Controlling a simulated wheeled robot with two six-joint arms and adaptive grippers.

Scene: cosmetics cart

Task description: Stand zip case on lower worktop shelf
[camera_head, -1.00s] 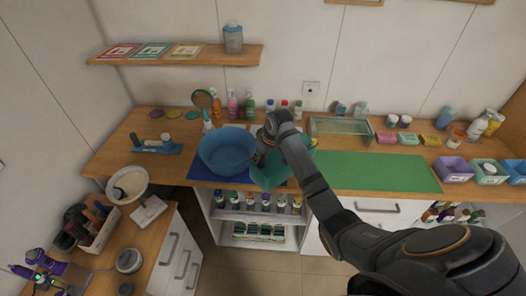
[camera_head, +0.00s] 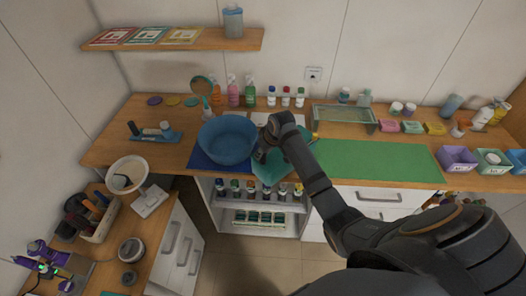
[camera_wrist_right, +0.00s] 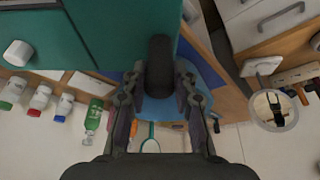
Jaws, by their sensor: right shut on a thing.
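The teal zip case (camera_head: 268,168) hangs from my right gripper (camera_head: 268,143) at the front edge of the worktop (camera_head: 110,150), just right of the blue bowl. In the right wrist view the case (camera_wrist_right: 110,30) fills the upper left. There my right gripper (camera_wrist_right: 160,75) has its fingers on either side of a dark rounded part, seemingly the case's handle. The open shelf unit below the worktop has an upper shelf (camera_head: 240,203) with several small bottles and a lower level (camera_head: 240,228) with green boxes. My left gripper is out of view.
The blue bowl (camera_head: 228,138) sits on a blue mat (camera_head: 199,160). A green mat (camera_head: 370,160) lies to the right, mostly bare. White drawers (camera_head: 375,200) are right of the shelf unit. A side counter (camera_head: 165,220) with a tool box (camera_head: 92,222) stands at left.

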